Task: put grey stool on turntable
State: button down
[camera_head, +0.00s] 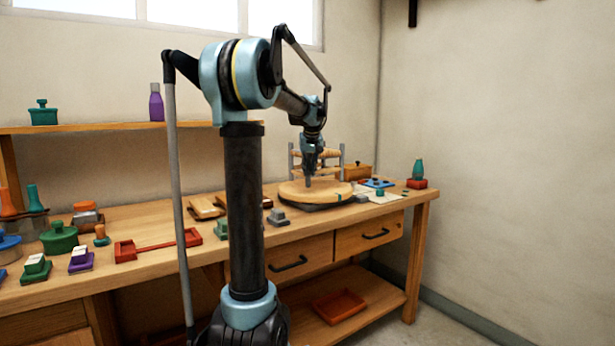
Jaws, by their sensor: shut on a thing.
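The grey stool (342,155) has grey posts and pale wooden rungs. It stands upright at the back of the turntable (290,192), partly hidden by my arm. The turntable is a round pale wooden disc on a dark base, with a small teal mark on its front edge. My gripper (309,180) points down over the disc, in front of the stool's rungs. It is shut on the stool, though the grip itself is small and hard to see. I cannot tell whether the stool's feet touch the disc.
Pots, stamps and a red tray (126,251) crowd the left bench.

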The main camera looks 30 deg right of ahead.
notch_tip(320, 180, down, 2)
jog(key=shift+f, duration=0.15)
jog(key=c, duration=1.5)
grip_release()
jog(key=v, duration=1.2)
